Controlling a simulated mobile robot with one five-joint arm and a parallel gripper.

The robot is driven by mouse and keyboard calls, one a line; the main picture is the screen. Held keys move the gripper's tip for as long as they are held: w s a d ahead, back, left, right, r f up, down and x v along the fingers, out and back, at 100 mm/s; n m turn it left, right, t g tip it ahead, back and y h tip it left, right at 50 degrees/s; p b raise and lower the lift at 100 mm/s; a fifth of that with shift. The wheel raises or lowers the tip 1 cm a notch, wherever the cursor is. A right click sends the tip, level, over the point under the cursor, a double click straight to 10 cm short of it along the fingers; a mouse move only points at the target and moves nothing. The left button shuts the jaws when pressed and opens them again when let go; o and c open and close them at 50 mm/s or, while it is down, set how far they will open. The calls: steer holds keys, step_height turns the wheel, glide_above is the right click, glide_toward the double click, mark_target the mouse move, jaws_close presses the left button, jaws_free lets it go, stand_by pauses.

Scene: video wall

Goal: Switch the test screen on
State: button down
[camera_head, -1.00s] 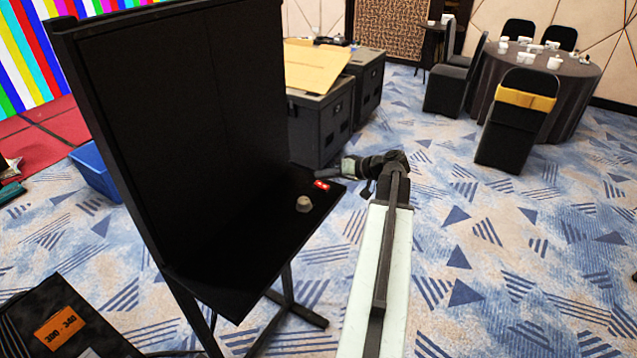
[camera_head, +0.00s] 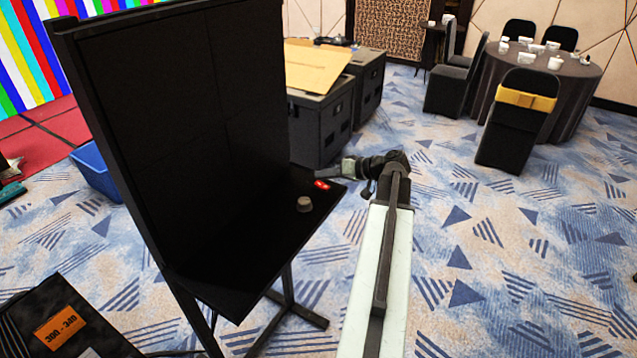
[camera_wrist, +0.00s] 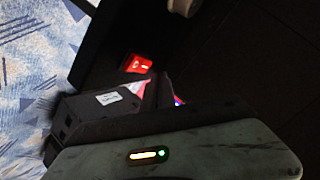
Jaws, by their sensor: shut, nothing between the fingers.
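The test screen (camera_head: 200,130) is a tall black panel on a stand, and its face is dark. A black shelf (camera_head: 250,255) juts from its lower edge. On the shelf are a small red switch (camera_head: 321,184) and a grey round knob (camera_head: 304,204). The switch glows red in the wrist view (camera_wrist: 138,64), with the knob (camera_wrist: 183,6) above it. My gripper (camera_head: 322,171) is shut and empty, just beyond the switch at the shelf's far end. In the wrist view its fingertips (camera_wrist: 156,82) are just below the switch; I cannot tell whether they touch it.
Dark cases (camera_head: 318,125) with a cardboard sheet (camera_head: 315,65) on top stand behind the shelf. A blue bin (camera_head: 95,170) is behind the screen. A black case with an orange label (camera_head: 60,328) is at lower left. Patterned carpet (camera_head: 500,270) to the right is clear.

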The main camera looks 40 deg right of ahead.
mark_target(329, 188)
stand_by(0.3)
steer(key=shift+w+f+b, duration=0.1)
steer(key=shift+f+b, duration=0.3)
steer(key=shift+w+f+b, duration=0.1)
steer(key=shift+f+b, duration=0.3)
stand_by(0.5)
steer(key=shift+r, duration=0.1)
steer(key=shift+s+r+p, duration=0.25)
steer(key=shift+r+p, duration=0.5)
steer(key=shift+p, duration=0.1)
steer(key=r+p, duration=0.1)
steer(key=s+r+p, duration=0.1)
steer(key=r+p, duration=0.3)
steer(key=shift+s+d, duration=0.2)
steer(key=shift+s, duration=0.05)
steer(key=shift+f, duration=0.15)
